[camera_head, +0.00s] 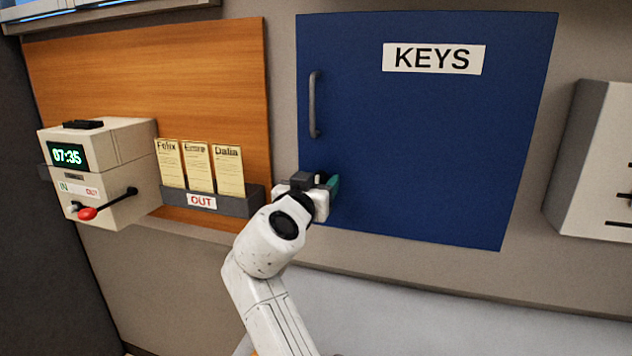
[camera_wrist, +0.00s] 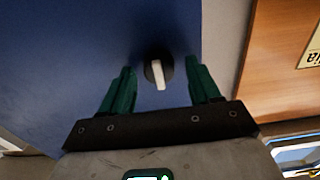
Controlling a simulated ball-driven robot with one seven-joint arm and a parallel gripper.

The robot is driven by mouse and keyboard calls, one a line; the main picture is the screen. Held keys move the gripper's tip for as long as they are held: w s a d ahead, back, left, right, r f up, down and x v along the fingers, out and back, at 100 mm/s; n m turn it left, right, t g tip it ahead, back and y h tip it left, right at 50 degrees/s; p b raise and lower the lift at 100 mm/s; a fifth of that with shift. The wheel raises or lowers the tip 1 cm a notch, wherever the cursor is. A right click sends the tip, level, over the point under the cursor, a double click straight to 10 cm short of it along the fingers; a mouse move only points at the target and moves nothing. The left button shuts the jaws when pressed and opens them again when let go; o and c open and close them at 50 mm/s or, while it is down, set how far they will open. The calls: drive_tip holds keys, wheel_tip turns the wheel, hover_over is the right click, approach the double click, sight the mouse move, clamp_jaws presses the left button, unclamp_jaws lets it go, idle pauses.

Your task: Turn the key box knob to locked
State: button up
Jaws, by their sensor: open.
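The blue key box (camera_head: 430,130) with a KEYS label hangs on the wall, its door flat and closed, with a grey handle (camera_head: 314,104) at its left. The key box knob (camera_wrist: 158,72) is a dark round knob with a pale bar across it, low on the door near its left edge. In the wrist view the bar runs nearly up and down. My gripper (camera_wrist: 162,90) is open, its two green fingers on either side of the knob and apart from it. In the head view my gripper hides most of the knob.
A time clock (camera_head: 95,170) with a red-tipped lever and a grey OUT rack (camera_head: 235,203) holding name cards stand left of my arm on the wooden board (camera_head: 150,80). A pale box (camera_head: 600,165) is on the wall at the right. The wall below the key box is clear.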

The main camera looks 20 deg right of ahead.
drive_tip(key=c, duration=1)
drive_tip(key=shift+c, duration=0.2)
drive_tip(key=shift+n, duration=0.3)
drive_tip(key=shift+w+a+f+n+p, duration=0.1)
drive_tip(key=shift+n+p, duration=1.5)
drive_tip(key=shift+n, duration=2.7)
drive_tip(key=shift+a+f+n+p, duration=0.1)
drive_tip(key=shift+n+p, duration=1.5)
drive_tip(key=shift+n, duration=2.7)
